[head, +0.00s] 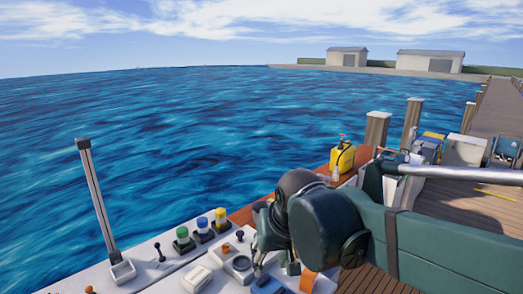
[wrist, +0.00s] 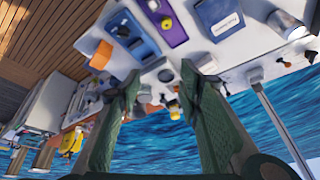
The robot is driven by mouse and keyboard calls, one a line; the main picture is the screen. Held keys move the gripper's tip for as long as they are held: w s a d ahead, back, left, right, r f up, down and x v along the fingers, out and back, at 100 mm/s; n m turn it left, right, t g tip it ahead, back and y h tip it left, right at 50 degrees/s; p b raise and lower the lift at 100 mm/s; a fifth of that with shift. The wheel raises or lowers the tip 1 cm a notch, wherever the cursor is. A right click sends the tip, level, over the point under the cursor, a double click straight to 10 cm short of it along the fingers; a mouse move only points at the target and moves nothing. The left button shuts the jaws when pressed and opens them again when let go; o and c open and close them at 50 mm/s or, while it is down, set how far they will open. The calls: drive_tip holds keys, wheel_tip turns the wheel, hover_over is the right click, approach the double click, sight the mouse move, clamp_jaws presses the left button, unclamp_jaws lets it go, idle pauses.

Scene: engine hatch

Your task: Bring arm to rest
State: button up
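My gripper (wrist: 160,74) shows in the wrist view with its two green fingers spread wide apart. Nothing is held between them. Beyond the fingertips lies the white control panel (wrist: 240,50), with small knobs and a blue stretch of water visible between the fingers. In the head view my dark arm reaches in from the right over the panel (head: 150,270). Its big round joint hides much of the gripper, so the distance from the fingertips to the panel is hard to tell.
The panel bears green (head: 182,236), yellow (head: 202,224) and blue (head: 220,214) capped knobs, a small black lever (head: 160,247) and a tall grey post (head: 96,195). A yellow jug (head: 342,158) stands behind my arm. Boxes (head: 464,150) stand on the pier at right. Open water lies left.

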drive_tip(key=s+d+f+m+t+h, duration=0.1)
drive_tip(key=s+d+f, duration=0.2)
drive_tip(key=d, duration=0.6)
drive_tip(key=s+d+f+m+t, duration=0.1)
drive_tip(key=s+d+f, duration=0.2)
drive_tip(key=s+d, duration=0.5)
drive_tip(key=shift+s+d+f+t+h+b, duration=0.3)
drive_tip(key=shift+d+t+h+b, duration=0.1)
drive_tip(key=shift+d, duration=0.85)
drive_tip(key=shift+o, duration=0.3)
drive_tip(key=shift+w, duration=0.1)
idle(1.2)
